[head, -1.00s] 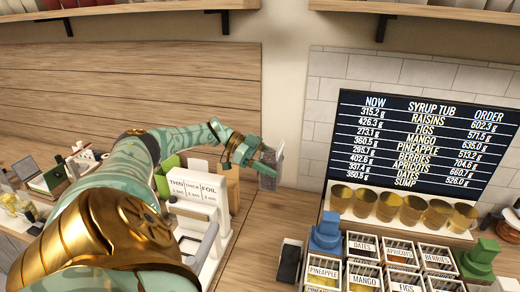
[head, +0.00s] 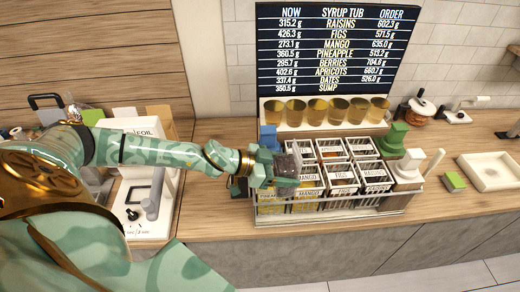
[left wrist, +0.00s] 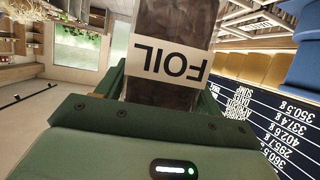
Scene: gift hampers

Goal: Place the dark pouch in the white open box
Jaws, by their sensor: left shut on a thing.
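The dark pouch (left wrist: 178,28) has a white label reading FOIL, upside down in the left wrist view. My left gripper (head: 280,172) is shut on it. In the head view the pouch (head: 289,162) is small and grey, held over the left part of the wire rack of labelled tubs; its lower part is partly hidden by the fingers. I cannot tell its exact height above the tubs. A shallow white open box (head: 478,181) lies on the counter at the far right, apart from the gripper, and looks empty. My right gripper is not in view.
The wire rack (head: 340,213) holds several fruit tubs. Green (head: 394,138) and white (head: 409,164) blocky items stand at its right. A green block (head: 454,182) lies between rack and box. Gold cups (head: 312,110) stand behind under the menu board.

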